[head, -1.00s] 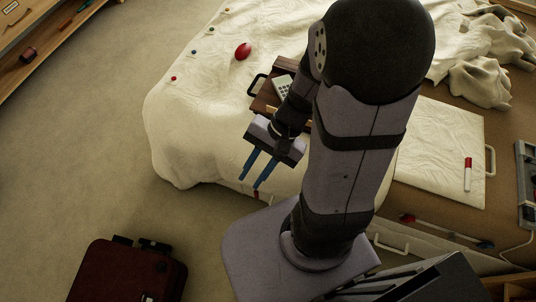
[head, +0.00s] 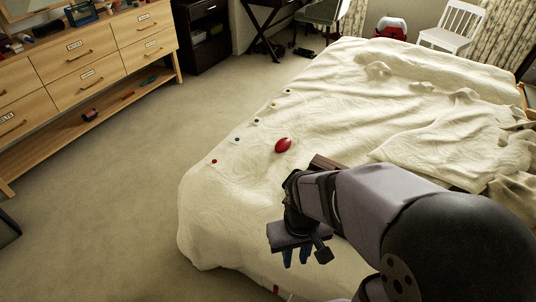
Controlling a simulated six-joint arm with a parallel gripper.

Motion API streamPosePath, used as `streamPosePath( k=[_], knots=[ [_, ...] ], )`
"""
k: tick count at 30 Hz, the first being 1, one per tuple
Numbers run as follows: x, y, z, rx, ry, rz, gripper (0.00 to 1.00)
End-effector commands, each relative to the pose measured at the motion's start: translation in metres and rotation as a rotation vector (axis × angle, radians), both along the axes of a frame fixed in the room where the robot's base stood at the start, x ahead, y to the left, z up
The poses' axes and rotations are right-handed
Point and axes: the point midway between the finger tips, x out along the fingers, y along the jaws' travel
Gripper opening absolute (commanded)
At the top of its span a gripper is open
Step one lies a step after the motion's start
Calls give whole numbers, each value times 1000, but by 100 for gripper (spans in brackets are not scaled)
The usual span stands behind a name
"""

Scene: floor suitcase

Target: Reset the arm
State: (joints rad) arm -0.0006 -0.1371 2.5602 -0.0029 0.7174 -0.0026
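My gripper (head: 296,258) is at the lower middle of the head view, at the near left part of the bed (head: 230,180). My arm comes in from the lower right and bends down to the gripper. The suitcase is not clearly visible; only a dark corner (head: 6,226) of something shows at the left edge.
A red oval object (head: 283,145) and several small coloured dots lie on the cream bedspread. A wooden dresser (head: 95,62) with a low shelf stands at the left. A white chair (head: 452,27) is at the back right. The carpet (head: 120,200) is clear.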

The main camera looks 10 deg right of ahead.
Motion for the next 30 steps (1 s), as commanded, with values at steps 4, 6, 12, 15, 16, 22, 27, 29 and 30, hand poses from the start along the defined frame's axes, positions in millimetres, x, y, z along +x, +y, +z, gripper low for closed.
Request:
streamPosePath(
  k=[4,6,12,15,16,22,27,29,30],
  knots=[
    [0,0,28,0,1,-1,22],
    [0,0,42,1,1,-1,22],
    [0,0,79,1,1,-1,22],
    [0,0,88,1,1,-1,22],
    [0,0,89,1,1,-1,22],
    [0,0,88,1,1,-1,22],
    [0,0,88,1,1,-1,22],
    [0,0,88,1,1,-1,22],
    [0,0,88,1,1,-1,22]
  ],
)
